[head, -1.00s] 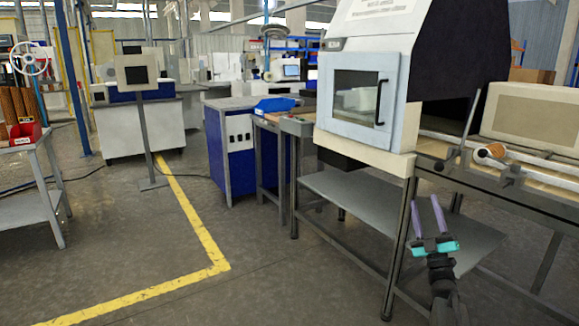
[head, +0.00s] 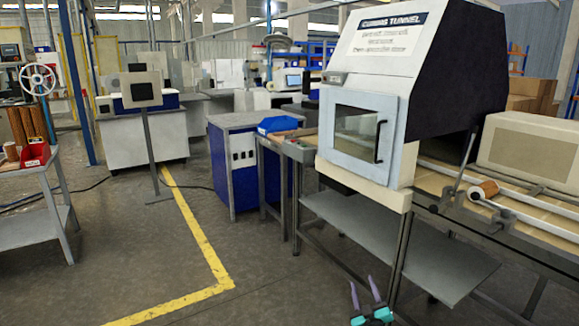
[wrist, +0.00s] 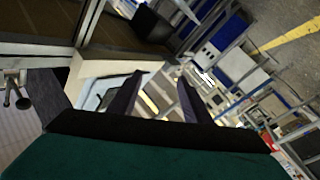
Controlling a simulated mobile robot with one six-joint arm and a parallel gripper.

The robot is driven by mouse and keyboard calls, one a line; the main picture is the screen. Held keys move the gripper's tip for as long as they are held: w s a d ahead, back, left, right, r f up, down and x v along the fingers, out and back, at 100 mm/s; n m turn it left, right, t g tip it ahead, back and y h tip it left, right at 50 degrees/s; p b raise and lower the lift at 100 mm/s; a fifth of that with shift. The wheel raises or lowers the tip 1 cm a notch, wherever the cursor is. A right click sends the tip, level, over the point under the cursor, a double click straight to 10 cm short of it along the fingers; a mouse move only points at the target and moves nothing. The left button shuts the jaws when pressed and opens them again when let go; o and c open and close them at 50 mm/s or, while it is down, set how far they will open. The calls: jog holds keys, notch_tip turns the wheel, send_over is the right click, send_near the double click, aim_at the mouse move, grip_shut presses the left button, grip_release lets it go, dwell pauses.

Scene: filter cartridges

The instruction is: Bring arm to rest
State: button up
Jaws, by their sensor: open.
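My gripper (head: 367,294) shows at the bottom of the head view, in front of the long bench. Its two purple fingers stand apart with nothing between them, and its teal base is partly cut off by the frame edge. In the wrist view the dark fingers (wrist: 155,97) are spread and empty over a tilted view of the hall. No filter cartridge is in the gripper.
The curing tunnel (head: 375,100), with a closed window door, stands on the bench at right. An orange-brown roller (head: 484,190) lies by the rails. A blue bin (head: 278,124) sits left of the tunnel. A cart (head: 45,215) with a red bin (head: 36,155) stands far left. Open floor lies between.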

jog(key=s+a+f+m+g+p, duration=0.1)
jog(key=s+a+f+g+p, duration=0.25)
jog(key=s+f, duration=0.4)
jog(key=s+a+f+m+g+p, duration=0.1)
jog(key=s+a+f+g+p, duration=0.1)
jog(key=s+f+g, duration=0.45)
jog(key=s+a+f+m+g+p, duration=0.1)
jog(key=s+a+f+g+p, duration=0.15)
jog(key=s+f, duration=0.6)
jog(key=s+m+g, duration=0.1)
jog(key=s+g, duration=0.5)
jog(key=s, duration=0.8)
jog(key=s+a+m+g+p, duration=0.1)
jog(key=s+g, duration=0.5)
jog(key=s, duration=0.9)
jog(key=shift+s+a+f+m, duration=0.2)
jog(key=shift+s+f+m, duration=0.1)
jog(key=shift+f+m, duration=0.1)
